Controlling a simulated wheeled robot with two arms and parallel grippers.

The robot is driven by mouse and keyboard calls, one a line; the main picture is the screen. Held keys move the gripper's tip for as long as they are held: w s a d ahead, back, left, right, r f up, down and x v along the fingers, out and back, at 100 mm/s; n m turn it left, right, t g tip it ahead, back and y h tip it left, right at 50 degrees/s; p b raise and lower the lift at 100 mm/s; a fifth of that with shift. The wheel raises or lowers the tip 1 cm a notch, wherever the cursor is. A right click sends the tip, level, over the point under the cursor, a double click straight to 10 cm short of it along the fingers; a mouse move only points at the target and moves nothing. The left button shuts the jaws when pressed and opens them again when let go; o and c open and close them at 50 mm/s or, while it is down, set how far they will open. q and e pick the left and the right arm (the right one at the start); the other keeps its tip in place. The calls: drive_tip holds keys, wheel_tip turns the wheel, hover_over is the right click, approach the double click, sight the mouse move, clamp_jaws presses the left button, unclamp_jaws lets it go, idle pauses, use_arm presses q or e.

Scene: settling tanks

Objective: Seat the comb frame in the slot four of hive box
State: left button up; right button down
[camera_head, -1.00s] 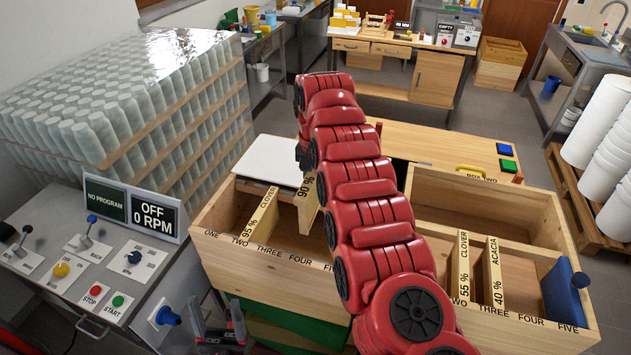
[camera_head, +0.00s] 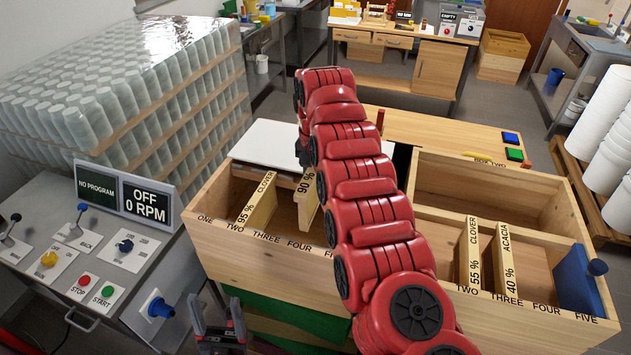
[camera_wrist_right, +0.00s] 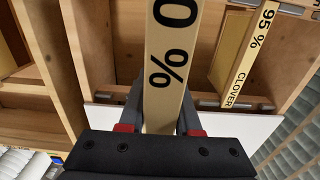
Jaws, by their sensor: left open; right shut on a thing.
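The comb frame (camera_head: 308,208), a pale wooden frame marked 90 %, hangs at the left hive box (camera_head: 262,268), near its slot label FOUR (camera_head: 299,245). My right gripper (camera_wrist_right: 160,125) is shut on the frame's top bar, which also shows in the right wrist view (camera_wrist_right: 172,50). In the head view that gripper is mostly hidden behind my red arm. How deep the frame sits in the box cannot be told. My left gripper (camera_head: 218,335) is open and empty, low in front of the left box, near the control bench.
A 95 % clover frame (camera_head: 257,205) stands left of the held frame, also in the right wrist view (camera_wrist_right: 243,60). The right box has 55 % and 40 % frames (camera_head: 505,262) and a blue board (camera_head: 580,280). A white lid (camera_head: 275,143) lies behind the left box.

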drive_tip(key=shift+f+b, duration=0.35)
drive_tip(key=shift+b, duration=0.05)
idle(0.5)
drive_tip(key=shift+b, duration=0.45)
idle(1.2)
drive_tip(key=shift+f, duration=0.15)
idle(0.3)
drive_tip(key=shift+f+b, duration=3.45)
drive_tip(key=shift+f, duration=0.05)
drive_tip(key=shift+f+b, duration=1.8)
drive_tip(key=shift+f, duration=0.5)
